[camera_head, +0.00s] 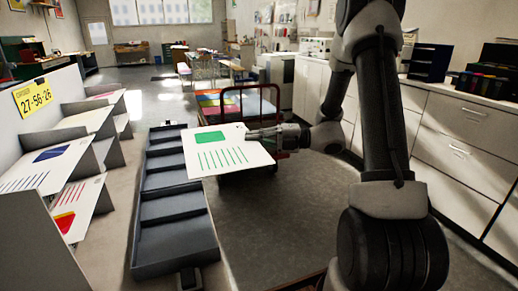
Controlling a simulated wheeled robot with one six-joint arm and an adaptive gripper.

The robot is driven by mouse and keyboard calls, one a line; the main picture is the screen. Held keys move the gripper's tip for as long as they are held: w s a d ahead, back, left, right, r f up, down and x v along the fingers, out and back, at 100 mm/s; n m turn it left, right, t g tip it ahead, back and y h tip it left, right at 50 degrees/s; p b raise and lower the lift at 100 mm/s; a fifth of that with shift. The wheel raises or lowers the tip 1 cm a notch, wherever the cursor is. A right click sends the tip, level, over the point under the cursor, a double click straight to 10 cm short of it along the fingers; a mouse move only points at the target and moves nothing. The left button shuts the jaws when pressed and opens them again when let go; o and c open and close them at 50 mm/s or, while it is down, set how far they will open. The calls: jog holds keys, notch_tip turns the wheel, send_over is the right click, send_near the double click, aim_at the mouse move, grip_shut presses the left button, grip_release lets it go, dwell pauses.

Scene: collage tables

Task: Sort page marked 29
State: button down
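My gripper (265,136) appears shut on the right edge of a white page (232,165) near the middle of the view. The page has a green block at its top and a row of green slanted strokes below. I cannot read a number on it. It is held roughly flat, above the right side of a long dark tray with several compartments (176,238). It covers part of the tray's far right side. The visible tray compartments look empty.
At left, a grey rack (35,240) holds pages, including one with a blue block (42,165) and one with red and yellow (76,207). A yellow sign (33,97) hangs above. A red-framed cart (272,100) stands behind the page. White cabinets (455,140) line the right.

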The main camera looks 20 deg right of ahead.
jog(key=shift+d+r, duration=0.55)
jog(key=n+y, duration=0.1)
jog(key=n, duration=0.4)
jog(key=n+g+y, duration=0.1)
jog(key=n+y, duration=0.1)
jog(key=n, duration=0.2)
jog(key=shift+a+n, duration=0.1)
jog(key=shift+n, duration=0.3)
